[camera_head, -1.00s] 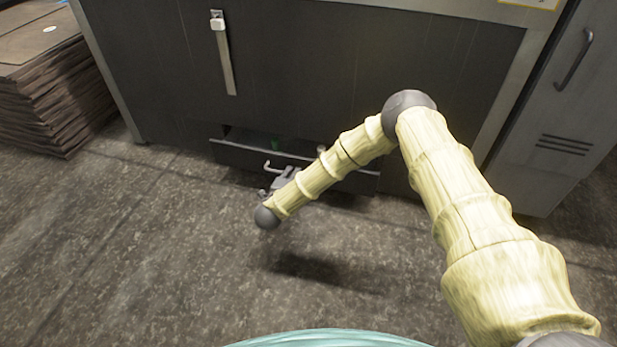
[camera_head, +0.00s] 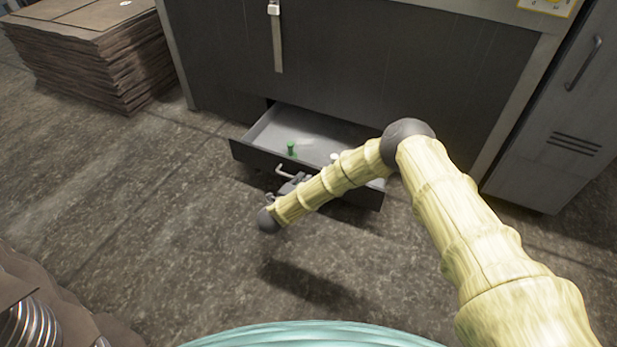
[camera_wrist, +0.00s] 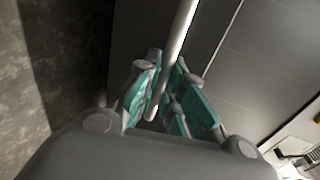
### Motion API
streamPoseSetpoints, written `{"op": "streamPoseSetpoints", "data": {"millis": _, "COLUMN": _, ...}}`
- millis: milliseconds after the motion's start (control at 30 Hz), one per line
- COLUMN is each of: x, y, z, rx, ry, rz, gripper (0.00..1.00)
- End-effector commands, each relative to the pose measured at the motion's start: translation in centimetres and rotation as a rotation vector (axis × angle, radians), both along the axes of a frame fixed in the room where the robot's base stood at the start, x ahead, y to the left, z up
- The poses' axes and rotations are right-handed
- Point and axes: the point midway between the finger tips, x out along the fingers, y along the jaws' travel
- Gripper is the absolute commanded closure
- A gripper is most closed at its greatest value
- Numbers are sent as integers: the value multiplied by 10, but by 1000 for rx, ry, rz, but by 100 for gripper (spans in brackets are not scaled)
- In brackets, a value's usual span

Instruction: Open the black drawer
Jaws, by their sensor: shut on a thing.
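The black drawer (camera_head: 258,157) stands pulled out at the bottom of the dark cabinet, with its grey inside showing. A green object (camera_head: 291,148) and a small white object (camera_head: 334,157) are in it. My gripper (camera_head: 287,183) is at the drawer's front, partly hidden by my arm in the head view. In the wrist view my gripper (camera_wrist: 160,108) has its teal-padded fingers closed around the metal bar handle (camera_wrist: 176,48). The right part of the drawer is hidden behind my arm.
The dark cabinet (camera_head: 400,60) rises behind the drawer, with a grey locker (camera_head: 560,130) at its right. Stacked brown sheets (camera_head: 100,60) stand at the left, and more brown material with metal coils (camera_head: 35,320) is at the lower left. The floor before the drawer is clear.

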Motion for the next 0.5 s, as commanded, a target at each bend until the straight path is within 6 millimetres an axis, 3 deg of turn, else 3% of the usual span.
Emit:
{"op": "streamPoseSetpoints", "data": {"millis": 467, "x": -2, "y": 1, "z": -1, "rx": -2, "ry": 2, "rz": -2, "gripper": 100}}
{"op": "streamPoseSetpoints", "data": {"millis": 500, "x": -2, "y": 1, "z": -1, "rx": -2, "ry": 2, "rz": -2, "gripper": 83}}
